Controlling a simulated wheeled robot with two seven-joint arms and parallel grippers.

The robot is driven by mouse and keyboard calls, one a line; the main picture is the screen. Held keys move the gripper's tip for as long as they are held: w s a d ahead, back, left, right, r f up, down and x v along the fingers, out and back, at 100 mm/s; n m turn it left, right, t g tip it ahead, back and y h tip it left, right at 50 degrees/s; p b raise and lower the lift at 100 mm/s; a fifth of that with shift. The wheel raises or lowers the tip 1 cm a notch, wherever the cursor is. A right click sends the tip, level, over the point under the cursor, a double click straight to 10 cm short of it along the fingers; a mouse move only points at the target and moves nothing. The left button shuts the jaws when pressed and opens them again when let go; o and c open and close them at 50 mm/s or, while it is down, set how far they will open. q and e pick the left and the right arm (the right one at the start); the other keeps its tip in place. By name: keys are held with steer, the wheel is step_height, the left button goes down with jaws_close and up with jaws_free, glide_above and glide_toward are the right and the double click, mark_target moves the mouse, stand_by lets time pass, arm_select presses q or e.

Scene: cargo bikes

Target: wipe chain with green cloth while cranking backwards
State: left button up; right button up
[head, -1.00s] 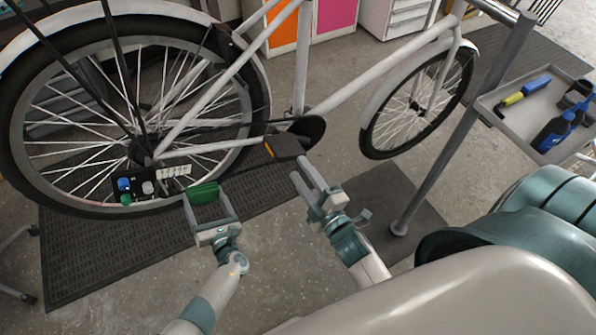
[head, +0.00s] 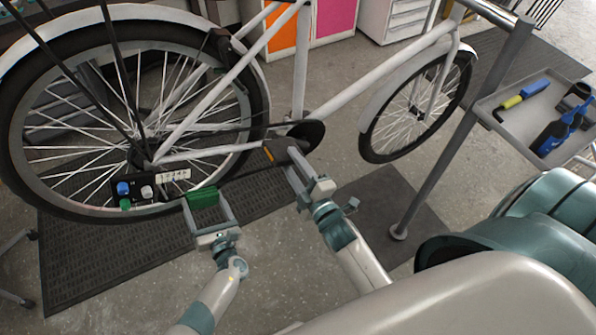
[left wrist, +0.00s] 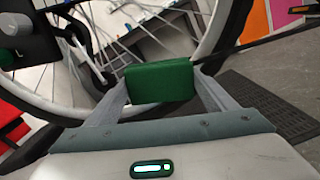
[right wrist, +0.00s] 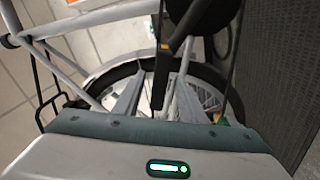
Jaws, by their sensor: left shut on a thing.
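My left gripper (head: 209,208) is shut on a green cloth (head: 203,197), a block-like pad that also shows between its fingers in the left wrist view (left wrist: 159,82). The dark chain (head: 248,173) runs from the rear hub to the dark chainring (head: 308,134). The cloth is close to its lower run; I cannot tell whether they touch. My right gripper (head: 290,168) is open at the crank's dark pedal (head: 279,152). In the right wrist view the dark crank part (right wrist: 163,78) lies between the spread fingers; contact is unclear.
A black panel (head: 148,178) with blue, white and green knobs is by the rear wheel (head: 45,185), left of the cloth. A grey post (head: 436,165) carries a tool tray (head: 500,112) at right. A dark mat (head: 100,255) lies below the bike.

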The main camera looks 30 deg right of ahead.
mark_target(286, 155)
steer(key=shift+w, duration=1.95)
jaws_close()
jaws_free()
steer(key=shift+s, duration=0.1)
